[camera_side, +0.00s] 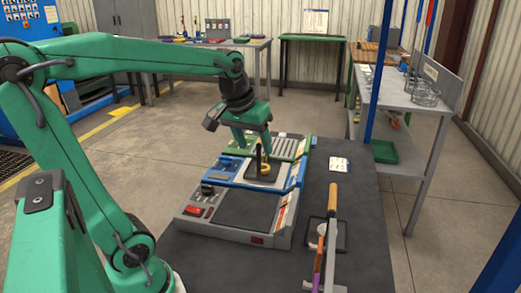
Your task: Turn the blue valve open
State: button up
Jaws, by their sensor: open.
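A stepped console stands on the dark table, with a grey front tier (248,212), a blue middle tier (283,186) and a green back tier. Small blue parts (228,163) sit at the left of the blue tier; I cannot tell whether one is the blue valve. My gripper (253,150) points down over the middle of the console, its jaws open. A yellow upright piece (261,160) stands at the right finger, above a dark square plate (264,173). I cannot tell whether the finger touches it. The gripper hides part of the green tier.
A long orange-handled tool (332,208) and a dark tray (341,234) lie right of the console. A white card (340,163) lies behind them. A grey shelf table (410,100) with a wire basket stands at right. A blue post (378,70) rises beyond the dark table.

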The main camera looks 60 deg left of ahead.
jog(key=w+a+f+n+g, duration=0.1)
jog(key=w+a+n, duration=0.2)
jog(key=w+a, duration=0.35)
jog(key=n+g+h, duration=0.1)
jog(key=n+g, duration=0.2)
jog(key=n, duration=0.6)
send_near(227, 161)
jog(key=shift+a+f, duration=0.15)
jog(key=shift+f, duration=0.05)
jog(key=shift+a+f, duration=0.2)
jog(key=shift+a, duration=0.05)
jog(key=shift+f, duration=3.9)
jog(key=c, duration=1)
